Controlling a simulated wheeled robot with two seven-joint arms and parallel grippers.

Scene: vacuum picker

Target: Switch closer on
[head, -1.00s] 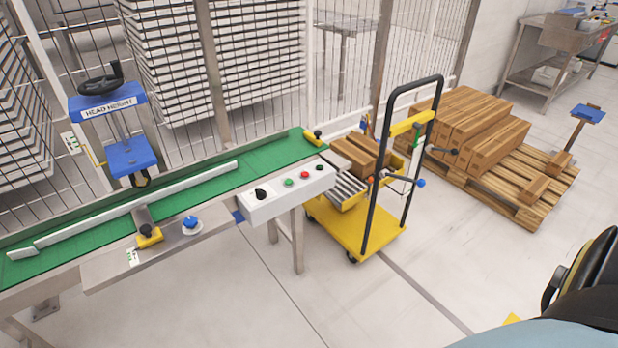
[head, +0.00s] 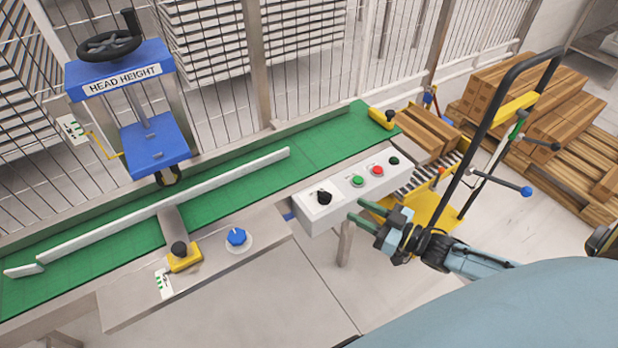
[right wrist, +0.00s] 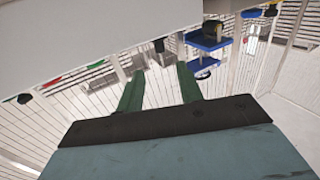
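The closer has a green conveyor belt (head: 250,165) and a blue head unit (head: 155,150) with a black handwheel marked HEAD HEIGHT. A white control box (head: 345,190) on its front edge carries a black rotary knob (head: 324,197), a green button (head: 358,181), a red button (head: 377,170) and a dark button (head: 394,160). My right gripper (head: 360,209) is open and empty, its two green fingers apart. It is just in front of and below the box, right of the knob. The fingers also show in the right wrist view (right wrist: 160,70). My left gripper is out of view.
A blue knob (head: 237,237) and a yellow clamp (head: 184,257) sit on the front ledge. A yellow trolley with a black handle (head: 482,130) stands to the right, with brown cartons (head: 425,135) at the belt's end. Wire fencing runs behind.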

